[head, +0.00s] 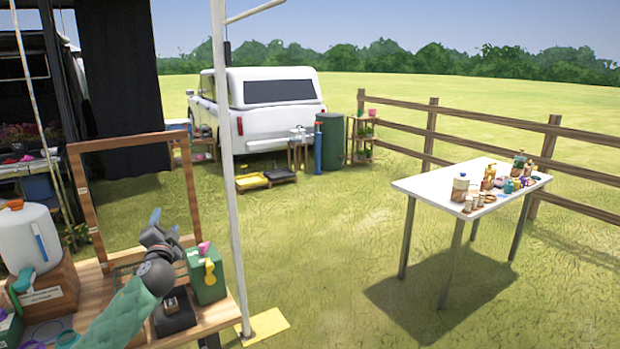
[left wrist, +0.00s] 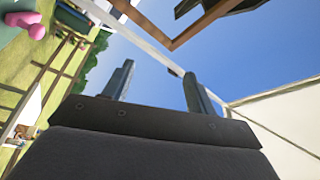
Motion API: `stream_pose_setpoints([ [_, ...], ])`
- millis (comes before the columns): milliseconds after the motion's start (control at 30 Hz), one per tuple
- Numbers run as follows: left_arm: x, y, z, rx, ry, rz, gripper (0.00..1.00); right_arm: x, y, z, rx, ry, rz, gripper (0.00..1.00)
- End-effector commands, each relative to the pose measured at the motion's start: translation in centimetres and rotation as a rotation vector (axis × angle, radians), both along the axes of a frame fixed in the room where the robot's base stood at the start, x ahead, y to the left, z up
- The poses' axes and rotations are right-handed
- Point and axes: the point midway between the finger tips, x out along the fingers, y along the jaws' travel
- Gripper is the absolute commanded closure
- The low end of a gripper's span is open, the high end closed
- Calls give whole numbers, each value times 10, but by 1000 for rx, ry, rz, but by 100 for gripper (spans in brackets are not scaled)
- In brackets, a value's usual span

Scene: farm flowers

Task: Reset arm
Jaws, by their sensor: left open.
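My left gripper (head: 168,230) is open and raised above the wooden bench (head: 222,316), at the end of my green-sleeved left arm. In the left wrist view its two fingers (left wrist: 160,88) stand apart, with only sky and part of a pole between them, so it holds nothing. The gripper is beside a green box (head: 207,279) bearing a pink and a yellow item. My right arm and gripper do not show.
A wooden frame (head: 87,207) stands upright on the bench behind the gripper. A white jug (head: 28,238) is at left, and a black box (head: 174,318) sits near my arm. A white pole (head: 228,180) rises just right of the bench. Open grass separates it from a white table (head: 425,188).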

Motion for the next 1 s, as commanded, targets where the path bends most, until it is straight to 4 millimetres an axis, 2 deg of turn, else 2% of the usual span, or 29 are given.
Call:
stream_pose_setpoints([
  [33, -6, -1, -34, -74, 75, 32, 43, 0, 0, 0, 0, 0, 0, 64],
  [100, -16, -3, -75, -165, 178, 73, 43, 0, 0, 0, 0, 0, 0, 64],
  [267, -48, -20, -168, -340, 406, 133, 43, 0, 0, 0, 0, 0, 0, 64],
  [400, -83, -42, -238, -467, 582, 161, 43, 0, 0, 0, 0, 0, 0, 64],
  [667, -163, -97, -351, -674, 859, 167, 43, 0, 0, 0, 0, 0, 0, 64],
  [800, -216, -134, -407, -785, 979, 148, 43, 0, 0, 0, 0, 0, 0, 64],
  [1000, -297, -175, -474, -901, 1109, 164, 43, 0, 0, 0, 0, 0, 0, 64],
])
